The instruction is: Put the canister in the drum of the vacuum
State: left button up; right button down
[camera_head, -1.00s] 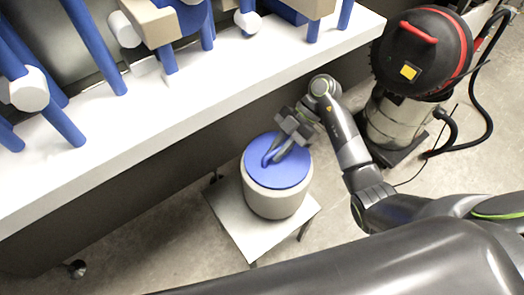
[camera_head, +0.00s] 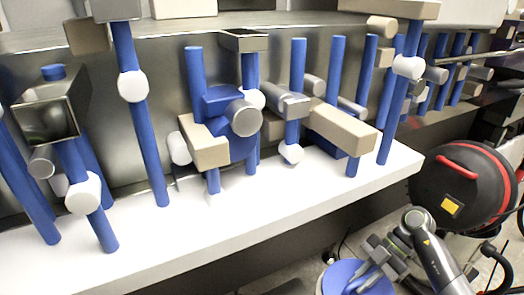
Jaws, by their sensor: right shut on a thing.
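The canister (camera_head: 340,274) has a blue lid with a blue handle. It shows at the bottom edge, right of centre, with most of its body cut off. My right gripper (camera_head: 368,270) is at the lid and shut on the canister's handle. The vacuum (camera_head: 465,190) is at the right, with a round black head, a red handle and a yellow label. My right arm and the frame edge hide most of its drum, so I cannot see inside it. My left gripper is out of view.
A long white ledge (camera_head: 240,235) runs across the picture, carrying blue posts, beige blocks and white cylinders of the belt machine. Its right end lies near the vacuum head. A black hose (camera_head: 497,262) hangs at the lower right. The floor shows only in small patches.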

jog(key=a+r+m+t+p, duration=0.1)
jog(key=r+m, duration=0.1)
jog(key=r, duration=0.1)
jog(key=a+r+m+t+p, duration=0.1)
jog(key=r+m+t, duration=0.1)
jog(key=r, duration=0.1)
jog(key=a+r+m+t+p, duration=0.1)
jog(key=r+m, duration=0.1)
jog(key=r, duration=0.1)
jog(key=shift+s+a+r+t, duration=0.3)
jog(key=shift+s+a+t, duration=0.1)
jog(key=s+a+r+m+t+h+p, duration=0.1)
jog(key=s+a+r+m+t+p, duration=0.1)
jog(key=r, duration=0.6)
jog(key=s+a+m+t, duration=0.1)
jog(key=a+m, duration=0.1)
jog(key=m, duration=0.1)
jog(key=shift+s+r, duration=0.15)
jog(key=shift+r, duration=0.25)
